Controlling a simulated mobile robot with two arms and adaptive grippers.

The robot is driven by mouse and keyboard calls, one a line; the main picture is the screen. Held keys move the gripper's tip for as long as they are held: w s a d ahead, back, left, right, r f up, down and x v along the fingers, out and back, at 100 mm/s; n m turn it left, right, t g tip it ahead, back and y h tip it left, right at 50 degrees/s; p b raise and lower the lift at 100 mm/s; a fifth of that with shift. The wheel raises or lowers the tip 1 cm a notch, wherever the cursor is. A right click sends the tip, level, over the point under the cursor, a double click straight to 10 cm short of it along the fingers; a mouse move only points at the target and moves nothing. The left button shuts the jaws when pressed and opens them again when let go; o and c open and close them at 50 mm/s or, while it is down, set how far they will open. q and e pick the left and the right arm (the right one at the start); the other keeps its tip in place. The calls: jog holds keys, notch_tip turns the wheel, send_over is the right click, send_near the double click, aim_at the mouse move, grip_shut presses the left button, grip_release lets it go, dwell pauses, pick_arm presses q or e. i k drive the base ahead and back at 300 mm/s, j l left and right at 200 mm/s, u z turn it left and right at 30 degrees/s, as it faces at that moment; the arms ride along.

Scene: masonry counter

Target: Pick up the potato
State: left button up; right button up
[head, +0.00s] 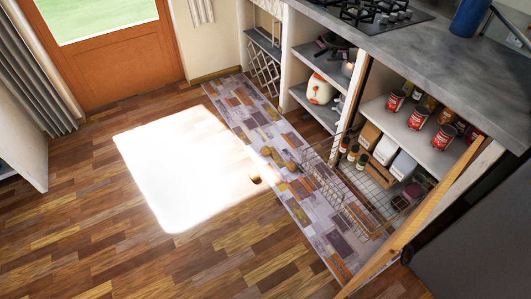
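Neither of my grippers shows in the head view. Several small, roundish yellow-brown things that look like potatoes (291,167) lie around the middle of the patterned rug, just left of a wire basket. A similar brown lump (255,179) lies apart from them at the right edge of the bright sunlit patch. They are small and partly lost in the glare and the rug pattern, so I cannot tell for certain which are potatoes.
The wire basket (345,208) stands out from the open cabinet over the rug (335,242). A wooden door panel (415,222) juts out at the right. Shelves hold red cans (419,117) and a white jug (320,89). The wooden floor (90,215) at left is clear.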

aim_at(266, 150)
jog(key=i+j+z, duration=0.1)
jog(key=z, duration=0.45)
jog(key=i+j+z, duration=0.35)
jog(key=j, duration=0.25)
jog(key=i+j+z, duration=0.35)
jog(key=j, duration=0.3)
